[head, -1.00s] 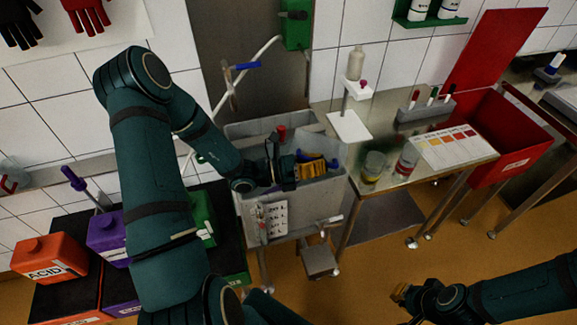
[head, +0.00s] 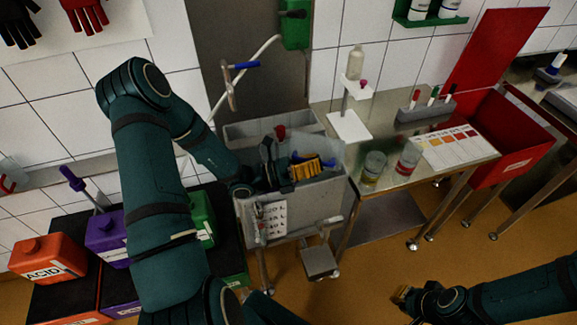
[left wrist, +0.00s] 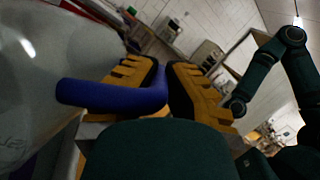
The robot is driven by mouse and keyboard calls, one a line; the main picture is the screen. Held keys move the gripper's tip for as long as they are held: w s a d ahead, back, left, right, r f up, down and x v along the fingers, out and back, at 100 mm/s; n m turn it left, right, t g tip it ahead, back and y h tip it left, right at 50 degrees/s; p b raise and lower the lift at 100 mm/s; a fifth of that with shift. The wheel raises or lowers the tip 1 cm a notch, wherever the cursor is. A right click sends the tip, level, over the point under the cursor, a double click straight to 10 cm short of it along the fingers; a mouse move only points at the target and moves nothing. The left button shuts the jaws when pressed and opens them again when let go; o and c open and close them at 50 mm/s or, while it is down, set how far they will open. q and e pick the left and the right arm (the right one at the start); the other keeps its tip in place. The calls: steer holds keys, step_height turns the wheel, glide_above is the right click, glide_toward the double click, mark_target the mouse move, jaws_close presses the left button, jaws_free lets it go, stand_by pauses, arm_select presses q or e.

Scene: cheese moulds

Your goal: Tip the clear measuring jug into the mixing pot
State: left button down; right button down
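The clear measuring jug shows large at the left of the left wrist view (left wrist: 45,75), with a blue handle (left wrist: 105,95). My left gripper (left wrist: 155,85) has its yellow fingers on both sides of this handle and appears shut on it. In the head view my left gripper (head: 308,170) is over the grey tub (head: 318,205), and the jug is only a faint clear shape beside it (head: 328,148). I cannot make out the jug's contents. No separate mixing pot is plain; the grey tub has a marked label. My right gripper (head: 404,296) is low at the right; its opening is unclear.
A steel table (head: 440,170) right of the tub carries a yellow-filled glass (head: 374,166), a red-filled glass (head: 408,158), a colour chart and a bottle stand (head: 349,126). A hose with a blue handle (head: 247,65) hangs behind. Acid canister (head: 48,258) stands left.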

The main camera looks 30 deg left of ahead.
arm_select(q)
steer(key=shift+a, duration=0.1)
steer(key=shift+s+a, duration=0.15)
steer(key=shift+a, duration=0.05)
